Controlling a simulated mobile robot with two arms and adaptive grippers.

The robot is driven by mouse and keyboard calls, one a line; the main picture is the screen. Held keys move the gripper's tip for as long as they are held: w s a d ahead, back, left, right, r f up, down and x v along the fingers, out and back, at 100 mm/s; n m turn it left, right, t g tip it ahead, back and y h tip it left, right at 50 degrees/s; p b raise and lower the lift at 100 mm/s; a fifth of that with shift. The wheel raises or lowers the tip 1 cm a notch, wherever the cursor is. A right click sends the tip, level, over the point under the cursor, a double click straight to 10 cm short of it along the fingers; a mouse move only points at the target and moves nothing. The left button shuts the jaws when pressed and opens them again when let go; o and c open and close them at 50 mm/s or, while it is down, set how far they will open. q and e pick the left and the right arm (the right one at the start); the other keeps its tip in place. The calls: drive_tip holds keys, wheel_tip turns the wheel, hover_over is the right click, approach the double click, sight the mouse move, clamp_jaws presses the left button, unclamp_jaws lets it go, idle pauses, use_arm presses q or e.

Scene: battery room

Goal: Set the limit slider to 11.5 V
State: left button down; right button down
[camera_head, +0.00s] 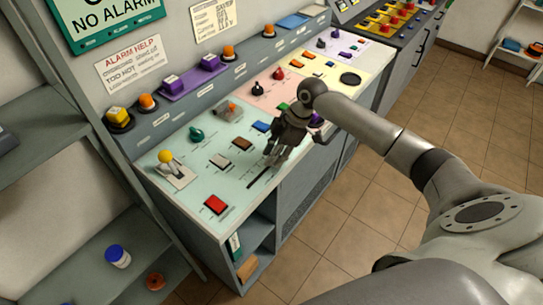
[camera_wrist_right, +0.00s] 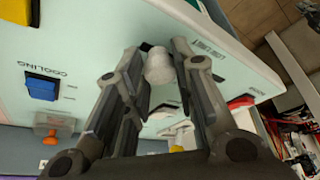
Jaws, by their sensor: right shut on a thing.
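The limit slider shows in the right wrist view as a pale rounded knob (camera_wrist_right: 158,68) between my right gripper's (camera_wrist_right: 161,55) fingers. The fingers are shut on it. In the head view my right gripper (camera_head: 272,158) reaches down to the front part of the pale green panel (camera_head: 240,180). A dark slider slot (camera_head: 262,179) runs from the fingers toward the panel's front edge. The knob is hidden there by the fingers. The scale values are too small to read. My left gripper is not in view.
A red button (camera_head: 215,204), a yellow-topped lever (camera_head: 166,157), a brown switch (camera_head: 242,143) and a blue switch (camera_head: 261,127) lie near the gripper. The blue switch marked COOLING (camera_wrist_right: 42,88) shows in the wrist view. Open floor (camera_head: 340,225) lies before the console.

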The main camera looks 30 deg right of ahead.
drive_tip(key=c, duration=1.2)
unclamp_jaws()
drive_tip(key=shift+w+d, duration=0.15)
drive_tip(key=shift+d, duration=0.1)
drive_tip(key=shift+r, duration=0.15)
drive_tip(key=v, duration=1.2)
